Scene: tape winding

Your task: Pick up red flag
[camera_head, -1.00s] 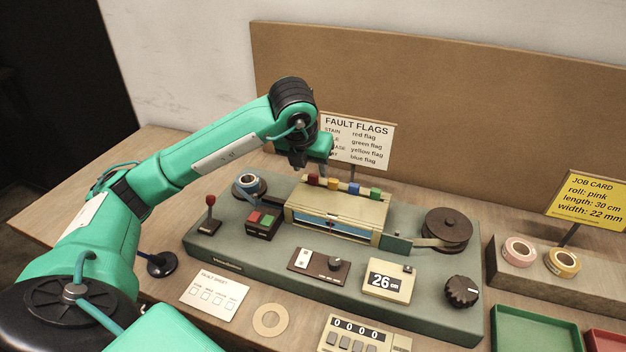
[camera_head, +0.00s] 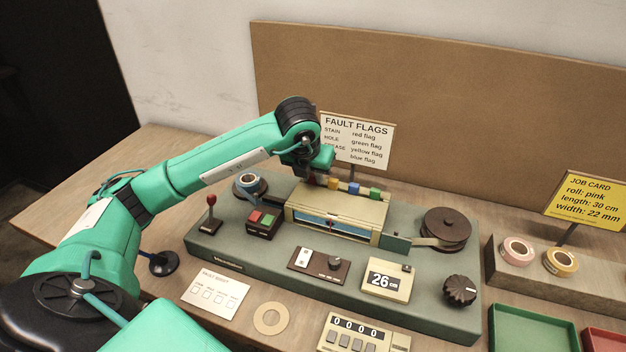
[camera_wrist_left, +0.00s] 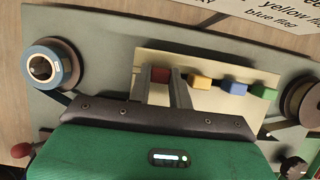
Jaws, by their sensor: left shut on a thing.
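The red flag (camera_wrist_left: 160,75) shows in the left wrist view as a small red block at the left end of a row on the cream machine housing. My left gripper (camera_wrist_left: 161,72) is shut on it, with one finger on each side. In the head view my left gripper (camera_head: 312,177) is low over the left end of the row and mostly hides the red flag. My right gripper is not in view.
A blue tape roll (camera_head: 248,182) sits on the spool left of the housing. A red-knobbed lever (camera_head: 211,200) stands at the front left. The fault flags sign (camera_head: 358,140) stands close behind the row. A dark reel (camera_head: 446,228) is at the right.

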